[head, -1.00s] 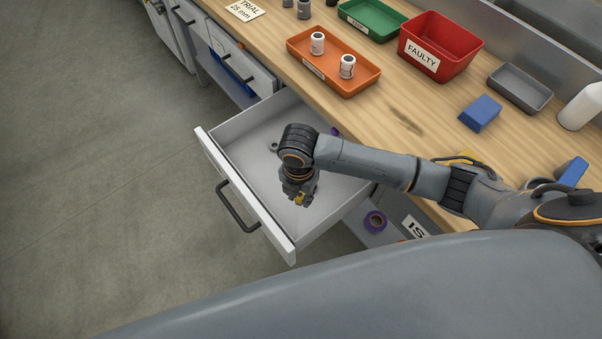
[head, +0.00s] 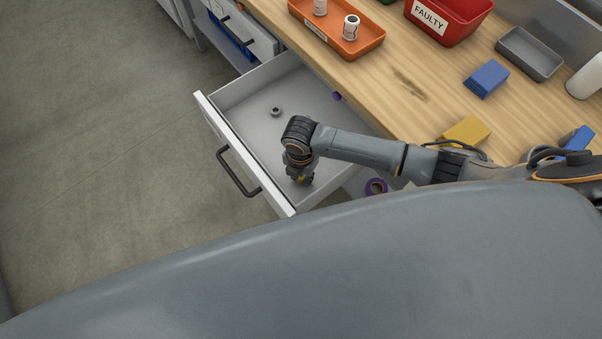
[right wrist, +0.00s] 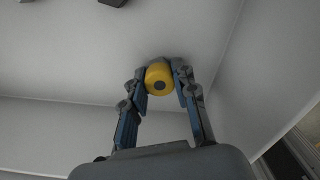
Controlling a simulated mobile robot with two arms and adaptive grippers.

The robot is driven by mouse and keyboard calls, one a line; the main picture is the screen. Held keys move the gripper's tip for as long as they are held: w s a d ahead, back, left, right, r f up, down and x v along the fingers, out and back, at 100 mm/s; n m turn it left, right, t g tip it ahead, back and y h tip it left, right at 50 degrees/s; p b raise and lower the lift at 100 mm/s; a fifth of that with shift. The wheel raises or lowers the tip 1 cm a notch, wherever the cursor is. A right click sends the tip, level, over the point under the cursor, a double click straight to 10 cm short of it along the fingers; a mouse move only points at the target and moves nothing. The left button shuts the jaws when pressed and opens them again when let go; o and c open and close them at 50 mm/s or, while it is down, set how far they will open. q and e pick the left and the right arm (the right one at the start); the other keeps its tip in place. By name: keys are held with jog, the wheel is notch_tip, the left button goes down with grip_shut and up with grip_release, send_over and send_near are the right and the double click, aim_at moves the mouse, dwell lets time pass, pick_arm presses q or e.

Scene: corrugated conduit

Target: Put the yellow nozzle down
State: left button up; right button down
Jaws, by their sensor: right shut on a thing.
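The yellow nozzle (right wrist: 159,76) is between the fingers of my right gripper (right wrist: 160,84) in the right wrist view, with its round dark-centred end toward the camera. The right gripper is shut on it. In the head view my right gripper (head: 300,178) points down inside the open drawer (head: 232,97), near the drawer's front corner. Only a bit of yellow shows below the gripper there. I cannot tell whether the nozzle touches the drawer floor. My left gripper is not in view.
A small grey ring-shaped part (head: 276,111) lies in the drawer. A purple roll (head: 376,187) sits beside the drawer, under the bench. On the bench are an orange tray (head: 350,47), a red FAULTY bin (head: 447,22), a grey tray (head: 529,54), a blue block (head: 486,78) and a yellow block (head: 466,131).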

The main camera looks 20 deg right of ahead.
jog(key=c, duration=1)
grip_release()
jog(key=shift+c, duration=0.2)
notch_tip(320, 180, up, 12)
jog(key=p, duration=0.1)
